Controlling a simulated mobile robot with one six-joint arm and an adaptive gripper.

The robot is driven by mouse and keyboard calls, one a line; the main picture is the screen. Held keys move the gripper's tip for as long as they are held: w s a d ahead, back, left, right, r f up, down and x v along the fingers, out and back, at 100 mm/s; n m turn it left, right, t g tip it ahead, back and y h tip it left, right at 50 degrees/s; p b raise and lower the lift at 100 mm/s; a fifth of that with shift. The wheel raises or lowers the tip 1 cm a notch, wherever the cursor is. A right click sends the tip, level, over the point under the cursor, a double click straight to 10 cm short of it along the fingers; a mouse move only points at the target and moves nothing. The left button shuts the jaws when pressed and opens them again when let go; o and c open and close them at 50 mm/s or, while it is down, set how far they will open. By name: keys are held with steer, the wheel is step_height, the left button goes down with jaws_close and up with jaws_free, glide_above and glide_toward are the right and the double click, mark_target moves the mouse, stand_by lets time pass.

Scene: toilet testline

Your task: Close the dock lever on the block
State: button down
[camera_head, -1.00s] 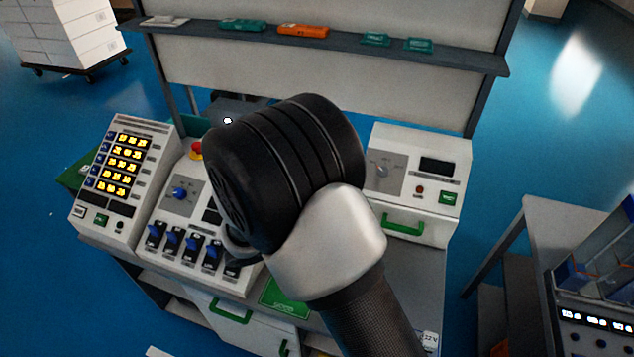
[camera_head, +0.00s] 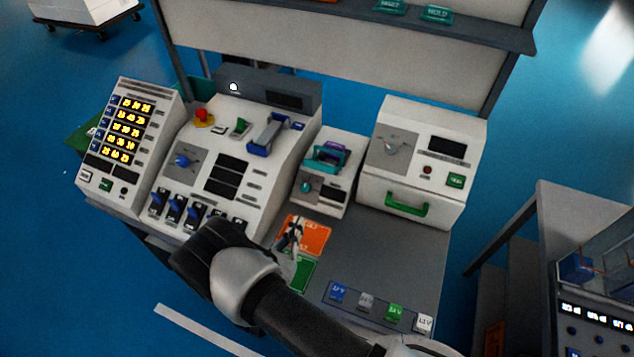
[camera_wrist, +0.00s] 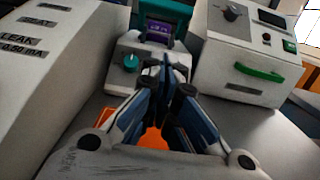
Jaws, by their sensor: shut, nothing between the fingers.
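A small white dock unit (camera_head: 322,198) stands between two larger consoles. A teal lever frame (camera_head: 327,157) is on its top, around or beside a purple block (camera_head: 333,146); I cannot tell if the lever touches the block. The wrist view shows the purple block (camera_wrist: 159,32), the teal frame (camera_wrist: 180,12) and a teal knob (camera_wrist: 131,62) on the unit's face. My gripper (camera_head: 292,228) is over the orange card in front of the dock, apart from the lever. In the wrist view its fingers (camera_wrist: 172,75) are together with nothing held, hiding part of the dock front.
The left console (camera_head: 230,165) carries a blue-handled clamp (camera_head: 265,135), a red button and several switches. The right console (camera_head: 425,165) has a green handle (camera_head: 407,204). Orange (camera_head: 315,234) and green cards lie on the bench; several small coloured blocks (camera_head: 366,302) line the front. Grey bench lies bare between.

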mark_target(323, 164)
steer(key=r+b+x, duration=0.1)
steer(key=r+x, duration=0.2)
steer(key=x, duration=1)
steer(key=shift+s, duration=0.2)
steer(key=shift+a+r, duration=0.1)
